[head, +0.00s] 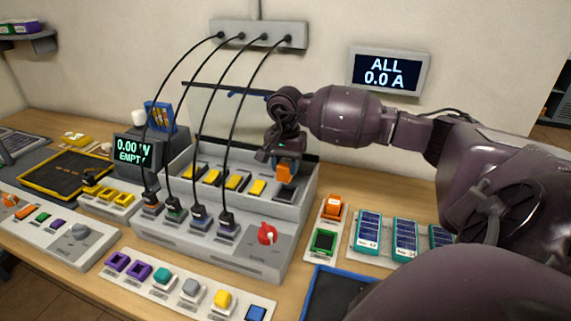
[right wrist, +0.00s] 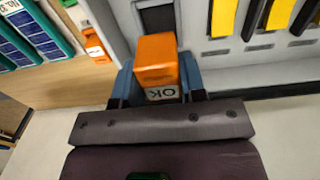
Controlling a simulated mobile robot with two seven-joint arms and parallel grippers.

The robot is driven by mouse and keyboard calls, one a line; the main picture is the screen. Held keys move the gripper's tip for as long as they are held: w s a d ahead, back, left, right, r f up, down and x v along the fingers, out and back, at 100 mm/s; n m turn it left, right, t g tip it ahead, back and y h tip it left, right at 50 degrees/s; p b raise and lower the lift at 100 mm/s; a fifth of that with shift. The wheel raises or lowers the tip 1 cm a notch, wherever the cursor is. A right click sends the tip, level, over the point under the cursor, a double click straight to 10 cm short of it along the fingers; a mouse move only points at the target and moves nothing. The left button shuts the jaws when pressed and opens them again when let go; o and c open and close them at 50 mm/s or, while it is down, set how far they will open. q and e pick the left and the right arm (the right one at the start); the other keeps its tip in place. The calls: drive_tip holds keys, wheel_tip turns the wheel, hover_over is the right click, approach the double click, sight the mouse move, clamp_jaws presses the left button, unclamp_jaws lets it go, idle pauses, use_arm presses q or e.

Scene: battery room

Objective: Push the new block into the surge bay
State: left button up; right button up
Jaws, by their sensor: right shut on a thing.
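The orange block (head: 285,172) is in my right gripper (head: 281,160), above the rightmost bay of the grey battery unit (head: 304,200). In the right wrist view the block (right wrist: 157,60) shows a white label reading "OK" and sits between blue fingers (right wrist: 157,84). The dark bay opening (right wrist: 158,19) lies just beyond the block; in the head view the dark bay (head: 285,192) shows under it. I cannot tell whether the block has entered the opening. My left gripper is not in view.
Several yellow blocks (head: 234,181) fill the neighbouring bays. Black cables (head: 239,120) arch from the wall box (head: 262,38) to plugs left of my gripper. A red knob (head: 266,235) is on the unit's front. Another orange block (head: 332,207) stands on a white tray at right.

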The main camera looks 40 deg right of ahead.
sight(286, 181)
wheel_tip(286, 181, down, 2)
drive_tip(key=shift+f+b, duration=0.2)
drive_tip(key=shift+b, duration=0.2)
drive_tip(key=shift+f+b, duration=0.4)
drive_tip(key=shift+f, duration=0.9)
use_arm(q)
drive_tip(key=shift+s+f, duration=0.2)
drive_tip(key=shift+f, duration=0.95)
use_arm(e)
drive_tip(key=shift+f, duration=0.1)
use_arm(q)
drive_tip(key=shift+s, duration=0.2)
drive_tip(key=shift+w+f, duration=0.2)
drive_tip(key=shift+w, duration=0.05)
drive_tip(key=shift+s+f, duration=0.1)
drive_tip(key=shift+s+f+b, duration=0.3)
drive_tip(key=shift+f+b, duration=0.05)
drive_tip(key=shift+b, duration=0.05)
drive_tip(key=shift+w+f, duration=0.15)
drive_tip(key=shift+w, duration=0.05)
use_arm(e)
drive_tip(key=shift+f, duration=0.3)
use_arm(q)
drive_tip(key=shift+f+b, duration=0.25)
drive_tip(key=shift+b, duration=0.15)
use_arm(e)
drive_tip(key=shift+f, duration=0.3)
